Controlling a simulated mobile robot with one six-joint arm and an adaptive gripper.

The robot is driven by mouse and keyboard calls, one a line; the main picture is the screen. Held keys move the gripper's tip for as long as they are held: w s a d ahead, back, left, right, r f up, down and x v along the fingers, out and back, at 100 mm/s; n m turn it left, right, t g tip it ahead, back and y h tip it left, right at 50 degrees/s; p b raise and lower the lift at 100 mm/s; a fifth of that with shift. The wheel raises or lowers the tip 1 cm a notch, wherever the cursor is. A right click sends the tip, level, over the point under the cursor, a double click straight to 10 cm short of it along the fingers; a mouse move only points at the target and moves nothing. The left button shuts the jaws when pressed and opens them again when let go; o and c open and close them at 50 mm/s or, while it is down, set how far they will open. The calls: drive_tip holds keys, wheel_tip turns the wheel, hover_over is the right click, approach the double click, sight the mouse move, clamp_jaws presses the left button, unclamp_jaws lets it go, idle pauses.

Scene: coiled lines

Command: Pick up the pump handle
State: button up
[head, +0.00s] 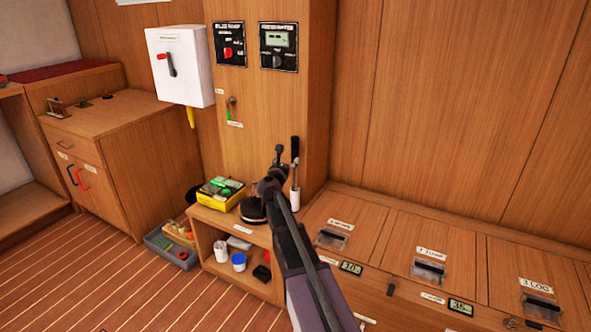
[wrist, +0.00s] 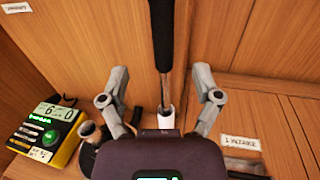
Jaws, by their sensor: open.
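The pump handle has a black grip (head: 295,150) on a thin metal rod and stands upright in a white holder (head: 294,201) against the wood panel. In the wrist view the black grip (wrist: 162,38) runs down from the top edge, with the bare rod below it and the white holder (wrist: 166,117) at its foot. My gripper (head: 277,157) is beside the handle in the head view. In the wrist view my gripper (wrist: 161,76) is open, with one finger on each side of the rod and a gap on both sides. Depth between fingers and rod is unclear.
A yellow box with a display (head: 222,191) and a dark round object (head: 252,211) sit on the low shelf left of the handle. Locker lids (head: 340,219) lie to the right. A white switch box (head: 181,66) hangs on the wall to the upper left.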

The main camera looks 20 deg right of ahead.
sight(294, 149)
drive_tip(key=shift+x, duration=2.4)
drive_tip(key=shift+x, duration=2.55)
drive_tip(key=shift+s+d+r, duration=0.1)
drive_tip(key=shift+r, duration=0.05)
clamp_jaws()
